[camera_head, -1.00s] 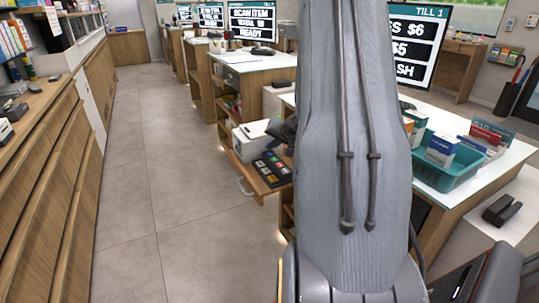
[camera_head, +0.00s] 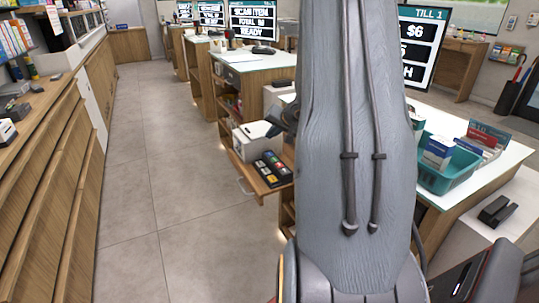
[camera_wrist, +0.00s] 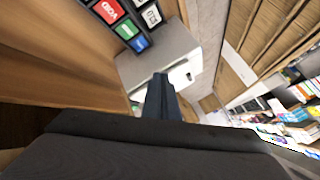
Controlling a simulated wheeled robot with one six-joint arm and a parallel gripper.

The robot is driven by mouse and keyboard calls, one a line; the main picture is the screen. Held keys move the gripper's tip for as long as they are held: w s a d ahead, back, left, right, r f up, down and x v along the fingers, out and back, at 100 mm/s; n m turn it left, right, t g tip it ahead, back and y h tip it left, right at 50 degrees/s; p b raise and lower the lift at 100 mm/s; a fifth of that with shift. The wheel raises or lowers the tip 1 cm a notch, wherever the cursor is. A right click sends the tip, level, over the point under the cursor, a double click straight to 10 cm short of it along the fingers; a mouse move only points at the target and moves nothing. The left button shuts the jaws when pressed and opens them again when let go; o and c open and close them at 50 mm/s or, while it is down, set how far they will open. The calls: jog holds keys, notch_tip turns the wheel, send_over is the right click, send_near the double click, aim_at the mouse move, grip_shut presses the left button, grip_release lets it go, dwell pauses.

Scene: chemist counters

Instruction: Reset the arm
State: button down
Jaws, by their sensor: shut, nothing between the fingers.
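My grey arm link (camera_head: 358,150) fills the middle of the head view and hides part of the till counter. My gripper (camera_wrist: 160,80) shows in the wrist view as a narrow dark pair of fingers, shut and empty.
A teal basket (camera_head: 448,178) of boxes sits on the right counter. Wooden drawers (camera_head: 50,190) line the left. The grey floor (camera_head: 150,200) between is clear.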

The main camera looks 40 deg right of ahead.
dwell(0.5)
jog(key=s+a+n+g+y, duration=0.2)
jog(key=s+a+n, duration=0.1)
jog(key=a, duration=1)
jog(key=s+a+n+g+y, duration=0.2)
jog(key=s+a, duration=0.1)
jog(key=a, duration=1.1)
jog(key=s+a+n+g+h, duration=0.1)
jog(key=s+a+n+g, duration=0.1)
jog(key=s+a, duration=0.3)
jog(key=s+a+n+g+h, duration=0.1)
jog(key=s+a, duration=0.5)
jog(key=s, duration=0.6)
jog(key=r+n+g, duration=0.1)
jog(key=n, duration=0.1)
jog(key=shift+s+n+g+h, duration=0.3)
jog(key=shift+g+h, duration=0.1)
